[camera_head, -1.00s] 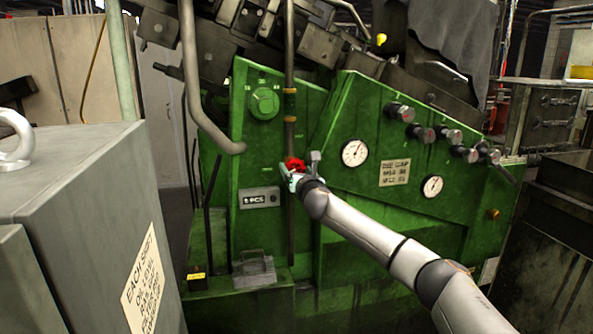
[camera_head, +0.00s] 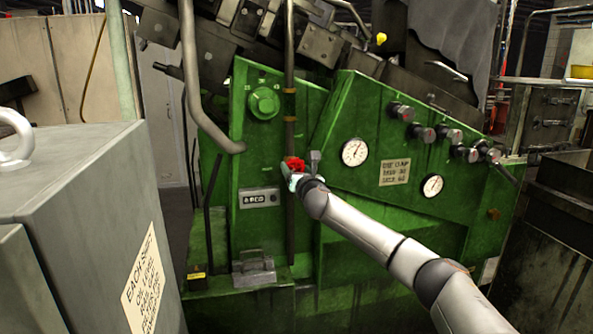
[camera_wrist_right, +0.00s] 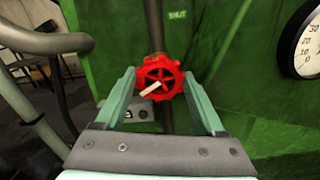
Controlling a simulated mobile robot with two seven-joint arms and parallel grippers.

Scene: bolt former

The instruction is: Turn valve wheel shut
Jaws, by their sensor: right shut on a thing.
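The red valve wheel (camera_head: 294,164) sits on the vertical pipe (camera_head: 290,130) at the front of the green machine. Finger contact is partly hidden in the head view. My left gripper is out of view.
A grey cabinet (camera_head: 85,190) with a lifting eye stands at the left front. Gauges (camera_head: 355,152) and several knobs (camera_head: 423,134) are on the panel right of the wheel. A bent grey pipe (camera_head: 196,100) hangs left of it. A small counter (camera_head: 259,198) is below left.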

